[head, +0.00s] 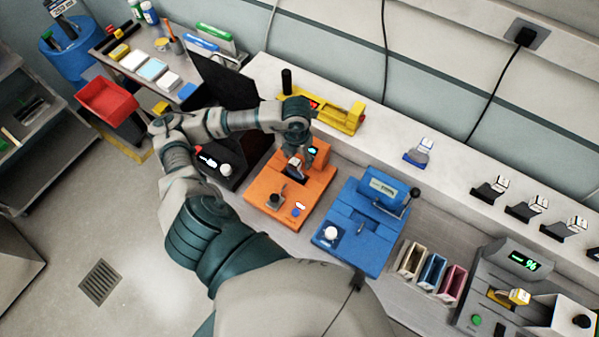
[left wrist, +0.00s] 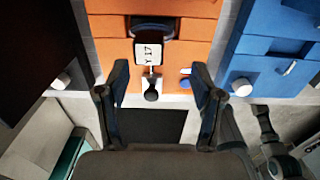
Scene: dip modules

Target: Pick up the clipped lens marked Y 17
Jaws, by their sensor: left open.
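The clipped lens (left wrist: 150,50) shows in the left wrist view as a white label with dark marks, seemingly Y 17 turned upside down. It sits at the dark recess of the orange machine (head: 318,186); its lower part is hard to make out. My left gripper (left wrist: 162,92) is open, its two dark fingers apart on either side below the label, with nothing between them that I can see held. In the head view the left gripper (head: 295,164) is over the orange machine and partly covers the lens. My right gripper is not in view.
A blue machine (head: 350,235) with a lever stands right of the orange one, a dark unit (head: 228,175) left. A yellow fixture (head: 340,118) is behind. A blue-based lens (head: 418,153) and several dark-based ones stand on the ledge. Three coloured bins (head: 432,270) stand right.

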